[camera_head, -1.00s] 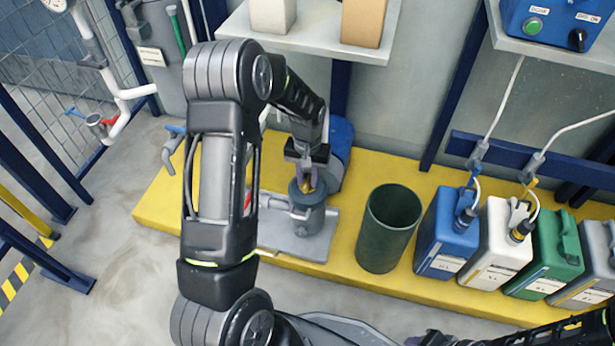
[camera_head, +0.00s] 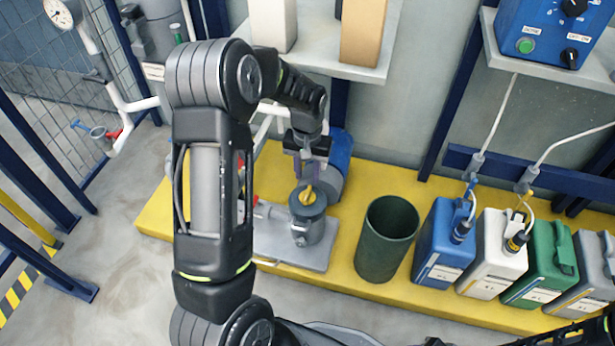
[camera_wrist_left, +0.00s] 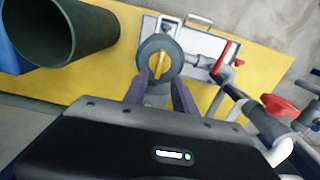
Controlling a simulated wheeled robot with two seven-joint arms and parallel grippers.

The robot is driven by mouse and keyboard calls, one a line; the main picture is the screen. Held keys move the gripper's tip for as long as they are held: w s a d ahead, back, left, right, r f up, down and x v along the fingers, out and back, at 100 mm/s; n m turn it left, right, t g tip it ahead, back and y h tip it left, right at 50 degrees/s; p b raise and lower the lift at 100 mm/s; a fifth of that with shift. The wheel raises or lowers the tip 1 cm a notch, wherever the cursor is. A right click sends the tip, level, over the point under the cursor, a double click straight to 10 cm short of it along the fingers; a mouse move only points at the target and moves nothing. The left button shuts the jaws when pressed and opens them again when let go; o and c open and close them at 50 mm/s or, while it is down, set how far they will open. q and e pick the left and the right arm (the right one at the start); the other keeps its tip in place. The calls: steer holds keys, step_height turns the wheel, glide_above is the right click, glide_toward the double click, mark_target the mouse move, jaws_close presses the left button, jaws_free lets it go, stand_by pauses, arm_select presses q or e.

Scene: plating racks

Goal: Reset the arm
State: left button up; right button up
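My left gripper (camera_head: 307,166) hangs above a grey cylindrical unit (camera_head: 306,232) with a yellow handle (camera_head: 307,195) on its round top. In the left wrist view the two purple-grey fingers (camera_wrist_left: 156,92) are apart with nothing between them. The yellow handle also shows in the wrist view (camera_wrist_left: 160,62), beyond the fingertips. The gripper is apart from it. The right gripper is not in view; only a dark piece, perhaps of my right arm, shows at the lower right edge.
A dark green bin (camera_head: 387,240) stands right of the unit on the yellow platform (camera_head: 400,290). Blue (camera_head: 440,245), white (camera_head: 492,255) and green (camera_head: 545,265) canisters stand farther right. A shelf (camera_head: 320,58) is above. In the wrist view, a red-handled valve (camera_wrist_left: 280,106) is at right.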

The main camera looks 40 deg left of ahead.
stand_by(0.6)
